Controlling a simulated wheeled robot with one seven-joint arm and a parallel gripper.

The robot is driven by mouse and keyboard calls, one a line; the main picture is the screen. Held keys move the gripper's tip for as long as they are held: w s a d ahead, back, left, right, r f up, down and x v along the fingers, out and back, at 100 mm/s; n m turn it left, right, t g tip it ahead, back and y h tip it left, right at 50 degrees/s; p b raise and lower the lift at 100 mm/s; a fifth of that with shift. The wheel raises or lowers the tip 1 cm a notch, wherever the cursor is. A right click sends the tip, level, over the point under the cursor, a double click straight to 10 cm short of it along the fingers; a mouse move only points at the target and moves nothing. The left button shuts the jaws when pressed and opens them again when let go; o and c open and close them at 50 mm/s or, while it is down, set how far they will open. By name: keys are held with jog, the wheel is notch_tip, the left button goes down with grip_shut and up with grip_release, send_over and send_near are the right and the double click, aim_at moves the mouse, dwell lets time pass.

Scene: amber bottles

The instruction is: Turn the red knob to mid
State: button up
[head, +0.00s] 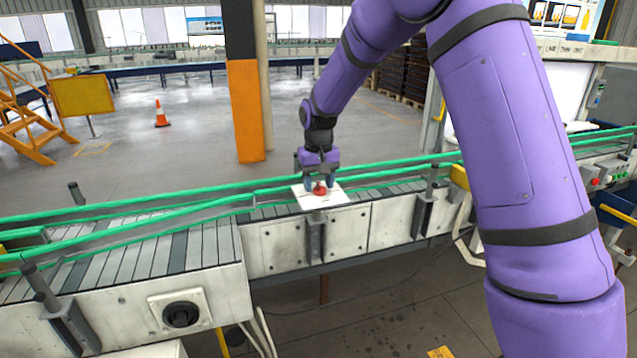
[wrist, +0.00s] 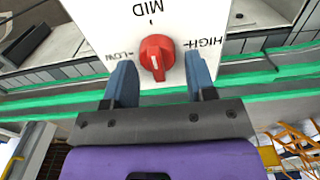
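The red knob (wrist: 157,58) sits on a white panel (wrist: 101,22) marked LOW, MID and HIGH, which reads upside down in the wrist view. MID is at the top, LOW to the left and HIGH to the right. A small pale mark shows on the knob, but its exact pointing is hard to tell. My gripper (wrist: 159,68) is open, with one blue finger on each side of the knob and gaps between. In the head view the knob (head: 320,189) shows small and red on the white panel (head: 306,201), right below my gripper (head: 320,183).
The panel stands at the conveyor (head: 140,255) with green rails (head: 400,167). A black rotary switch (head: 181,315) is on the conveyor's near side at lower left. An orange and black pillar (head: 245,110) rises behind the conveyor. The floor beyond is mostly open.

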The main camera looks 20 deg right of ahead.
aim_at(319, 182)
jog(key=shift+o, duration=0.2)
jog(key=shift+r, duration=0.1)
notch_tip(319, 182, up, 11)
jog(key=shift+f, duration=0.2)
dwell(0.3)
